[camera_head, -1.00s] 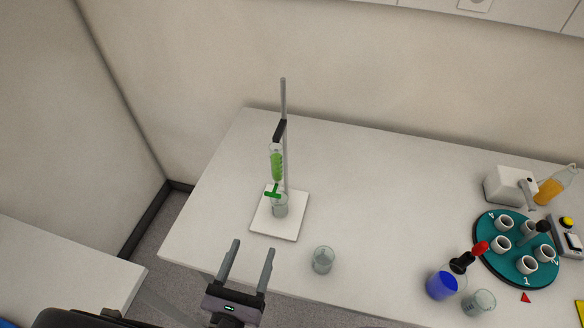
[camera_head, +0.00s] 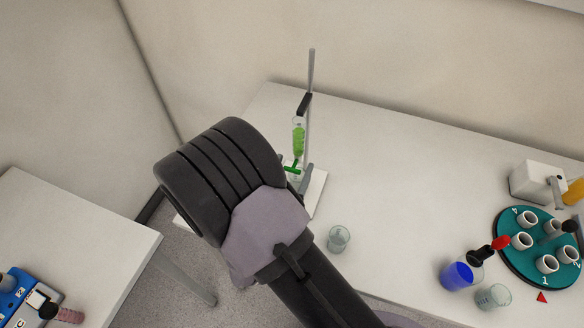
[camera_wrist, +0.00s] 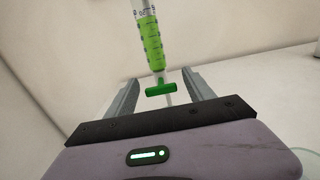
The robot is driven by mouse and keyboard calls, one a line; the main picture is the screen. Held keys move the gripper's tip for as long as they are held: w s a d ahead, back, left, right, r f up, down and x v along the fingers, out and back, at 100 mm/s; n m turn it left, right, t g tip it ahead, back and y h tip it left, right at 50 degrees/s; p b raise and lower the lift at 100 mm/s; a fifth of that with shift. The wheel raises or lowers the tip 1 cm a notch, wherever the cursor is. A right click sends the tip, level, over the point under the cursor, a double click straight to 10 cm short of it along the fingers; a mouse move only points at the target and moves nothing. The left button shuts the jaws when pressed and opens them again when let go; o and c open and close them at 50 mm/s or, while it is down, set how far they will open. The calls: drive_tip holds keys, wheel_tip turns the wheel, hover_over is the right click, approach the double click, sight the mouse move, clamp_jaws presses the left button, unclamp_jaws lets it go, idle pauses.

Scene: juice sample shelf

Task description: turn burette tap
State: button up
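The burette (camera_head: 298,140) holds green liquid and is clamped upright on a stand (camera_head: 311,85) with a white base (camera_head: 317,190). Its green tap (camera_head: 293,169) shows just beyond my arm in the head view. In the wrist view the burette (camera_wrist: 151,42) comes down from the top, and the green tap (camera_wrist: 160,90) lies crosswise between the two grey fingers of my gripper (camera_wrist: 160,92). The fingers are apart, with gaps showing on both sides of the tap. In the head view my arm hides most of the gripper and the beaker under the burette.
An empty beaker (camera_head: 338,239) stands right of my arm. A flask of blue liquid (camera_head: 457,275), another beaker (camera_head: 493,297) and a teal round rack (camera_head: 510,262) are farther right. A second table (camera_head: 80,230) is at left. The bench middle is clear.

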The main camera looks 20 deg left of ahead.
clamp_jaws()
drive_tip(key=m+b, duration=0.2)
drive_tip(key=shift+f+b, duration=0.4)
drive_tip(key=m+b, duration=0.2)
drive_tip(key=shift+d+m, duration=0.15)
drive_tip(key=shift+m, duration=0.15)
drive_tip(key=shift+r+m, duration=0.3)
drive_tip(key=shift+m, duration=0.1)
drive_tip(key=shift+o, duration=0.2)
unclamp_jaws()
drive_tip(key=s+a+p, duration=0.1)
drive_tip(key=s+p, duration=0.1)
drive_tip(key=s, duration=1.5)
drive_tip(key=shift+s+a, duration=0.2)
